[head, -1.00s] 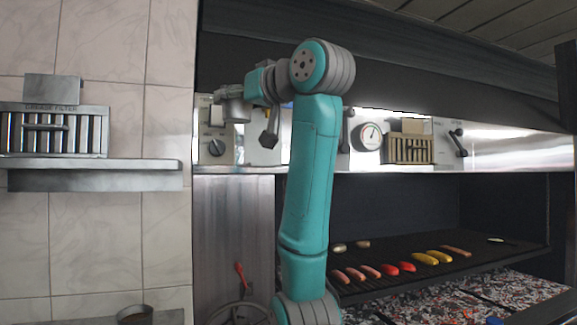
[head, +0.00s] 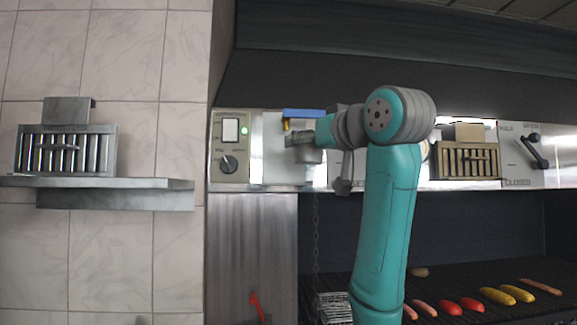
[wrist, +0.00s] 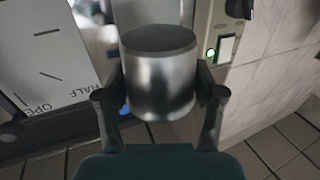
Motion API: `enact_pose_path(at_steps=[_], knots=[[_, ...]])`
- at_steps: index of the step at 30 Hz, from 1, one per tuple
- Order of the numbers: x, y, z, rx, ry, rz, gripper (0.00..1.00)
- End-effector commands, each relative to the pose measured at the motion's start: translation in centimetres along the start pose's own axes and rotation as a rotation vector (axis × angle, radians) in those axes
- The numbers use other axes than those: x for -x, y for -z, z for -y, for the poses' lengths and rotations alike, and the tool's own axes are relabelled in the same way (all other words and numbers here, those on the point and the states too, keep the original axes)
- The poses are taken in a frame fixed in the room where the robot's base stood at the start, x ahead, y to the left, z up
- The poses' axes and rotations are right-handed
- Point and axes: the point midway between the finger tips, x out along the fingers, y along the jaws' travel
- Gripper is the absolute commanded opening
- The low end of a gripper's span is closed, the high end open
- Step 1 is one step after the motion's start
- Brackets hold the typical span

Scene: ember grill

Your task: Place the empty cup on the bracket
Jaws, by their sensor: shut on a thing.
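My gripper (head: 303,140) is shut on a silver metal cup (wrist: 160,85), with one finger on each side of it in the wrist view. The cup's dark round end faces up in that picture; I cannot tell whether it is the mouth or the base. In the head view the cup (head: 309,155) is small and partly hidden by the gripper, in front of the control panel. A blue bar (head: 304,113) with a small yellow part shows just above the gripper. I cannot tell whether it is the bracket.
The panel has a switch with a green light and a knob (head: 228,164). A slatted metal filter (head: 66,152) stands on a wall shelf (head: 100,184) at left. A brass vent (head: 464,160) and lever (head: 532,148) are at right. Sausages and vegetables lie on the grill (head: 480,297).

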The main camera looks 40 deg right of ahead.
Motion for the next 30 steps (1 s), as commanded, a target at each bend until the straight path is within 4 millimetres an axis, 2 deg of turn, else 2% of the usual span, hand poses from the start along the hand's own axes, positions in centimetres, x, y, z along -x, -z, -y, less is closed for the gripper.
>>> enact_pose_path(at_steps=[6, 12, 18, 26, 30], knots=[[-5.1, 0.0, 0.1, -0.001, 0.001, 0.003, 0.33], [-8.5, 0.0, 0.0, 0.0, 0.0, 0.001, 0.33], [-9.4, -0.2, 0.0, 0.001, 0.0, 0.0, 0.33], [-9.4, -3.2, 0.0, 0.0, 0.0, 0.0, 0.33], [-9.3, -3.5, 0.0, 0.001, 0.0, -0.002, 0.33]])
